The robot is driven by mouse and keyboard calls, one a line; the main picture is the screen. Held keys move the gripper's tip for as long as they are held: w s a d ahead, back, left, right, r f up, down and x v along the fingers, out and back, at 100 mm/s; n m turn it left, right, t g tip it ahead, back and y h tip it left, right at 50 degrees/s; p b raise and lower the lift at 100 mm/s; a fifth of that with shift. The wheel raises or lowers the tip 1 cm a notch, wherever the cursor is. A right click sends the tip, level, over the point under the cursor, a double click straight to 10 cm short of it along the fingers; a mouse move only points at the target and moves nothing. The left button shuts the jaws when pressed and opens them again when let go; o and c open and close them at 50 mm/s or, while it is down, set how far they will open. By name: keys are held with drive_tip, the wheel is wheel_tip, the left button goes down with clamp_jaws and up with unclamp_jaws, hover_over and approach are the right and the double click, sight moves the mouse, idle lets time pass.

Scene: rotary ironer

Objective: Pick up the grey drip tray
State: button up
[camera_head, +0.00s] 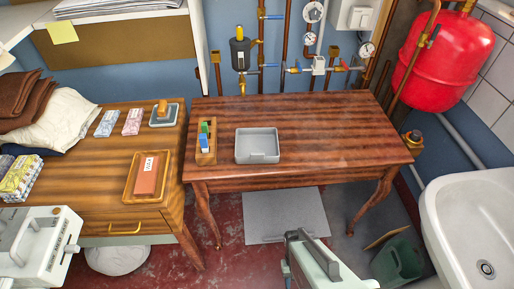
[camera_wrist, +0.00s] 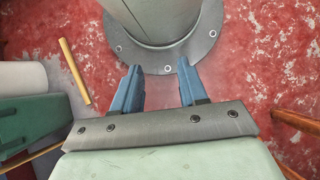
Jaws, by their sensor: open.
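The grey drip tray (camera_head: 257,143) lies flat on the dark wooden table, left of the table's middle and close to its front edge. It looks empty. My gripper (camera_wrist: 160,86) shows in the wrist view with its two blue fingers apart and nothing between them. It points down toward the red floor and a round grey bolted flange, and the tray is not in that view. In the head view a pale green and grey part of my arm stands low in front of the table, well apart from the tray; the fingertips cannot be made out there.
A wooden holder (camera_head: 206,150) with green and blue items stands just left of the tray. The dark table (camera_head: 340,133) is clear to the tray's right. Pipes and gauges line the wall behind. A white sink (camera_head: 470,215) and green can (camera_head: 398,262) are at right.

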drive_tip(key=shift+c, duration=0.8)
